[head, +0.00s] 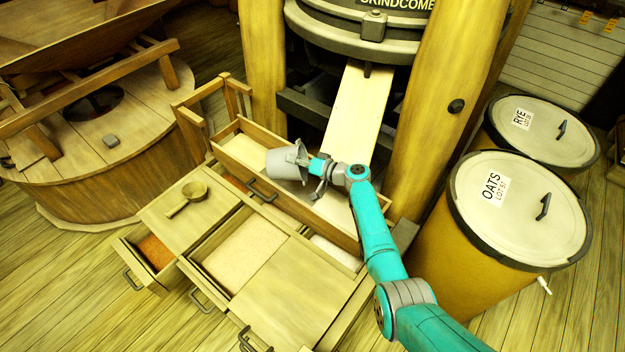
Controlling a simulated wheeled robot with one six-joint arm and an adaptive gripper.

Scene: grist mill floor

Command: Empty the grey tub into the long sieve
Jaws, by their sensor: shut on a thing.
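The grey tub (284,163) is held in my gripper (309,170), which is shut on its right side. The tub hides part of the sieve's inside. I cannot see into the tub or tell whether anything is falling from it. My arm reaches in from the lower right.
Below the sieve stands a wooden chest with pulled-out drawers (150,262) and a pale-filled bin (238,250). A wooden scoop (188,198) lies on its top. Oats (520,205) and rye (543,130) barrels stand right. A mill post (437,95) rises close behind my arm.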

